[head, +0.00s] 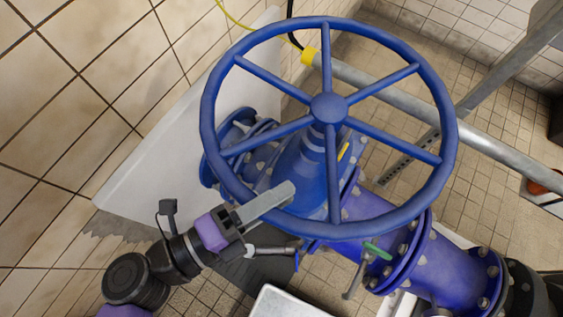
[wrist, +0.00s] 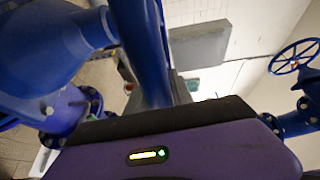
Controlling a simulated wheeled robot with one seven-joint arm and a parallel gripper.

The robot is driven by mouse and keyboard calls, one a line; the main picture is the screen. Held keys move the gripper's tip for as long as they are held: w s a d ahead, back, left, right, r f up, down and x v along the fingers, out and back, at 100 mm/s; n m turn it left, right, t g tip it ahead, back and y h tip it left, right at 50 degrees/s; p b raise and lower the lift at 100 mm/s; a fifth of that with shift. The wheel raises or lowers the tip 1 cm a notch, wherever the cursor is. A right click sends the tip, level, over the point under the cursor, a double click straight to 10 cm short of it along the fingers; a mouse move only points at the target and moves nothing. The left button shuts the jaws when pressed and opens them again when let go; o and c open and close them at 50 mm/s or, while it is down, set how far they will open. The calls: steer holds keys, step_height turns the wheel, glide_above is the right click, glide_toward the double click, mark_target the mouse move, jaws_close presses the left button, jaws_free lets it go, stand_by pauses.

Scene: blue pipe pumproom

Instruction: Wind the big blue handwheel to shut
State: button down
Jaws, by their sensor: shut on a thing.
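The big blue handwheel (head: 328,108) fills the upper middle of the head view, its round rim carried by several spokes on a hub above the blue valve body (head: 300,170). My gripper (head: 275,200) is at the lower left part of the rim, with one pale finger showing over it. It is shut on the rim; the other finger is largely hidden. In the wrist view a blue bar of the wheel (wrist: 145,50) runs up from the purple gripper housing (wrist: 170,155), and the blue valve body is at the left (wrist: 45,55).
A grey metal rail (head: 420,110) passes behind the wheel. A tiled wall (head: 80,110) stands close at the left. Another blue handwheel (wrist: 294,57) shows in the wrist view.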

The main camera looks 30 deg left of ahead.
steer(key=shift+a+r, duration=0.2)
steer(key=shift+r, duration=0.05)
steer(key=c, duration=1.3)
jaws_free()
steer(key=shift+o, duration=0.9)
steer(key=shift+s+f, duration=0.1)
steer(key=b+v, duration=0.2)
steer(key=v, duration=0.6)
steer(key=shift+d, duration=0.15)
steer(key=shift+s, duration=0.1)
